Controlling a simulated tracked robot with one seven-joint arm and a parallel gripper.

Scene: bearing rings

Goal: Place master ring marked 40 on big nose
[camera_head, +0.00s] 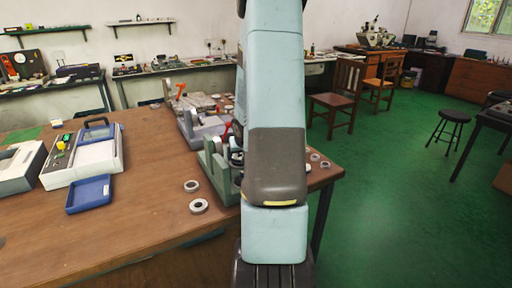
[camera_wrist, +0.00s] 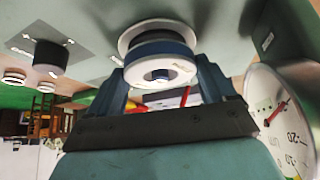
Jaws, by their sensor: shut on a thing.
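In the wrist view my gripper (camera_wrist: 162,95) is shut on a pale ring (camera_wrist: 160,62) with a dark blue band, held between its two blue fingers. No number can be read on the ring. A round pale flange with a dark core (camera_wrist: 150,27) shows right behind the ring; I cannot tell whether the ring touches it or sits around it. A shorter dark cylinder (camera_wrist: 50,54) stands on a grey surface to the left; which nose is the big one is not clear. In the head view my arm hides the gripper and the held ring.
A dial gauge (camera_wrist: 284,115) is close at the right of my gripper. In the head view a green fixture (camera_head: 219,174) stands beside my arm. Two loose rings (camera_head: 198,206) (camera_head: 191,186) lie on the wooden table (camera_head: 120,225), with a blue tray (camera_head: 89,194) to their left.

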